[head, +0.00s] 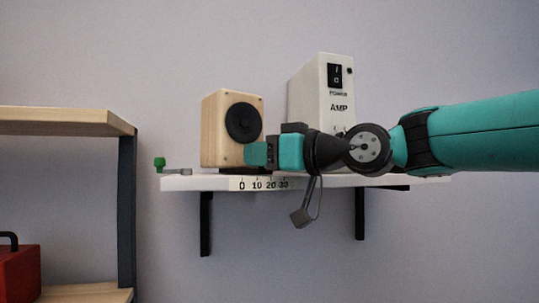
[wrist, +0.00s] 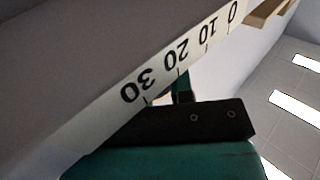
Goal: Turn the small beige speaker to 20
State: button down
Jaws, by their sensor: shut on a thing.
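The small beige speaker (head: 213,130) is a light wooden box with a round black cone. It stands upright on the white shelf (head: 190,183) in the head view, its front turned partly aside. A printed scale (head: 262,184) with 0, 10, 20 and 30 runs along the shelf's front edge. It shows upside down in the wrist view (wrist: 205,45). My gripper (head: 256,153) is shut on the speaker at its lower right front, above the scale. The fingers hide that corner. I cannot read the speaker's setting, and the wrist view does not clearly show the speaker.
A white AMP box (head: 311,90) with a power switch stands right behind my gripper, close to the speaker. A wooden rack (head: 60,117) with a red object (head: 22,275) stands at the left.

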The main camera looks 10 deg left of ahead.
jog(key=c, duration=1.1)
grip_release()
jog(key=shift+a, duration=0.1)
jog(key=shift+o, duration=0.2)
jog(key=shift+s+d+f+b, duration=0.1)
jog(key=shift+d+b, duration=0.2)
jog(key=shift+d, duration=0.1)
jog(key=b+v, duration=0.6)
jog(key=v, duration=1)
jog(key=shift+s+d+b, duration=0.2)
jog(key=shift+d+b, duration=0.15)
jog(key=shift+b, duration=0.05)
